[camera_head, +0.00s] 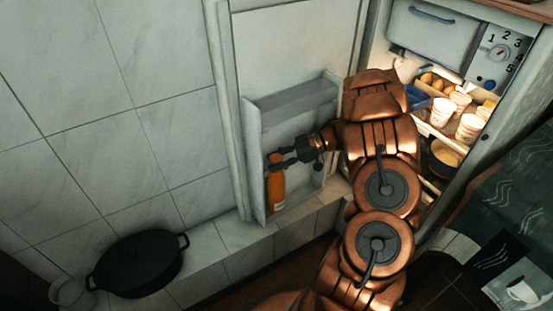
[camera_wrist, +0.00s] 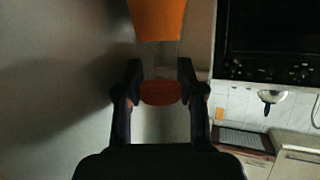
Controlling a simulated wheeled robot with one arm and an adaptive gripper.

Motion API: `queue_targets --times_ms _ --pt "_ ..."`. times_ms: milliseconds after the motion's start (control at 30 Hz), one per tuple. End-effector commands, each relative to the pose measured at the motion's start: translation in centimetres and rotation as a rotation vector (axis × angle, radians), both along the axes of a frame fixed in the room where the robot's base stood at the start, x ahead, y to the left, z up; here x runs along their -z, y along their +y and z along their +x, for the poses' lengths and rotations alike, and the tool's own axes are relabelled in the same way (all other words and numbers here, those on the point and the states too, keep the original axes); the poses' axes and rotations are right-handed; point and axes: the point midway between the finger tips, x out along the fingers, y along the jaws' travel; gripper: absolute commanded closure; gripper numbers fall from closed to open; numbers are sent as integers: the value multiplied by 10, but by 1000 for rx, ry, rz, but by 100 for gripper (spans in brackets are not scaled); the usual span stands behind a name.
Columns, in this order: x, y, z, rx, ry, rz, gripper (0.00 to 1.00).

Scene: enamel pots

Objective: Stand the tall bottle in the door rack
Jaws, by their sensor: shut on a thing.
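The tall bottle (camera_head: 275,190) is orange and stands roughly upright at the left end of the door rack, in its lower part. My gripper (camera_head: 278,159) reaches in from the right and is shut on the bottle near its top. I cannot tell whether the bottle's base rests on the rack floor. The door rack (camera_head: 252,150) is a pale grey frame on the inside of the open fridge door, with a shelf across its upper part. In the wrist view the bottle's orange body (camera_wrist: 158,20) shows beyond the fingers (camera_wrist: 160,78), with a red-orange round part between them.
The open fridge (camera_head: 465,155) at the right holds several cups and bowls, and a blue container. A black pot (camera_head: 138,266) stands on the tiled ledge at lower left. The rack's lower part right of the bottle looks empty, partly hidden by my arm.

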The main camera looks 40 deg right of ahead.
Motion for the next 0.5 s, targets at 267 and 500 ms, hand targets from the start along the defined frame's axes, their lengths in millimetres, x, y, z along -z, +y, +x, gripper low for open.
queue_targets --times_ms 267,500 --pt "0 -1 2 5 -3 -3 100" --pt "0 -1 2 4 -3 -2 38"
